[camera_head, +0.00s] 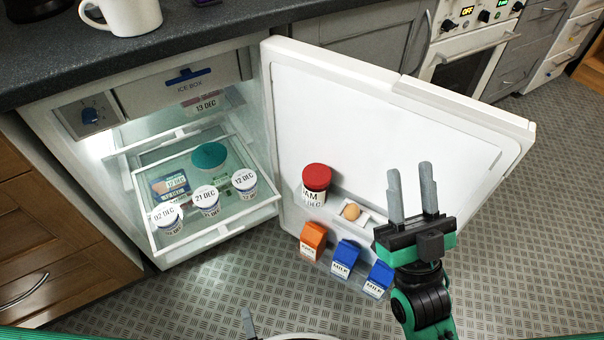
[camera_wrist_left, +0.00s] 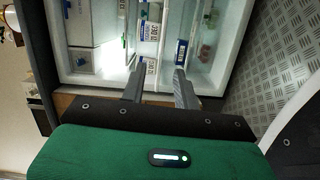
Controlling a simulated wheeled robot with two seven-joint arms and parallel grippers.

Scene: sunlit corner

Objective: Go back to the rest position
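My right gripper (camera_head: 411,190) points up in front of the open fridge door (camera_head: 365,110), with its two fingers apart and nothing between them. My left gripper shows in the head view only as a grey fingertip (camera_head: 248,322) at the bottom edge. In the left wrist view my left gripper (camera_wrist_left: 158,88) has its fingers apart and empty, pointing toward the fridge interior. The rest of the left arm is hidden in the head view.
The fridge is open. Its pulled-out glass shelf (camera_head: 222,231) holds several dated tubs and a teal-lidded container (camera_head: 209,157). The door carries a red-lidded jam jar (camera_head: 316,184), an egg (camera_head: 351,211) and cartons (camera_head: 345,257). A white mug (camera_head: 124,15) stands on the counter (camera_head: 230,22).

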